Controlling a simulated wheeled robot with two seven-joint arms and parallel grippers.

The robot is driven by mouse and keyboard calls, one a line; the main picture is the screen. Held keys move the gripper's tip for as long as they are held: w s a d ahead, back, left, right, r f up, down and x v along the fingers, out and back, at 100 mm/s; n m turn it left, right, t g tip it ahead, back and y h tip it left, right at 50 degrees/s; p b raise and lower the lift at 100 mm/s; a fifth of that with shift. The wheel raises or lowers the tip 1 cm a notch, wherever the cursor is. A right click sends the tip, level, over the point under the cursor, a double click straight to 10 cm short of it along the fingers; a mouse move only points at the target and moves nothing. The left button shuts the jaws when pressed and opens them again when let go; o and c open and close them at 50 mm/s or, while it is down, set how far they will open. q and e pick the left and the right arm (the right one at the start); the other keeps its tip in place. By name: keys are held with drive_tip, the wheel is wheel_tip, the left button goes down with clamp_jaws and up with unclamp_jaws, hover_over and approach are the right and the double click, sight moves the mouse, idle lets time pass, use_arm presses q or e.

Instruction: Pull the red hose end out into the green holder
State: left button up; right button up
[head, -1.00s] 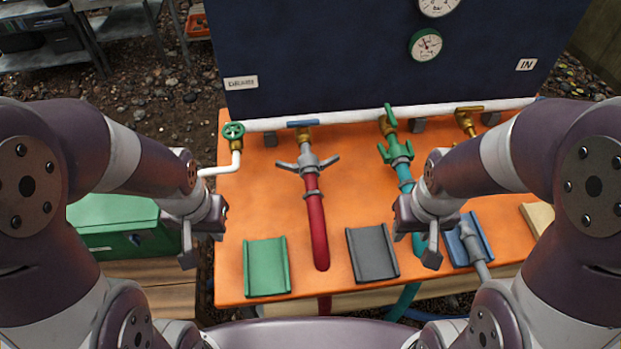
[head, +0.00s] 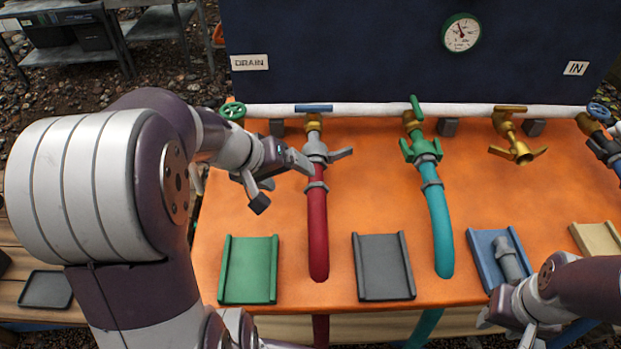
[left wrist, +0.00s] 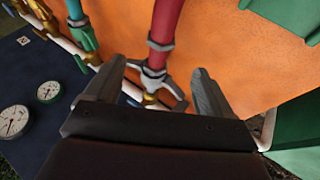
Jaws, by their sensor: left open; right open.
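The red hose (head: 317,225) runs from a grey winged coupling (head: 315,150) on a brass valve with a blue handle down over the orange bench. The coupling sits against the valve outlet. The green holder (head: 249,270) is an empty open channel at the bench's front left. My left gripper (head: 285,178) is open just left of the coupling. In the left wrist view the red hose (left wrist: 166,20) and its coupling (left wrist: 154,75) show between and beyond the open fingers. My right gripper (head: 515,325) is low at the front right, by the blue holder, its fingers partly unclear.
A teal hose (head: 440,225) hangs from a green valve to the right. A grey holder (head: 383,266) is empty; a blue holder (head: 484,254) has a grey fitting in it. A bare brass valve (head: 515,145) stands farther right. A dark panel with a gauge rises behind.

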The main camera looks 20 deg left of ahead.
sight(315, 192)
use_arm(q)
drive_tip(key=b+x, duration=0.3)
drive_tip(key=x, duration=0.9)
drive_tip(key=shift+f, duration=0.25)
drive_tip(key=c, duration=1.2)
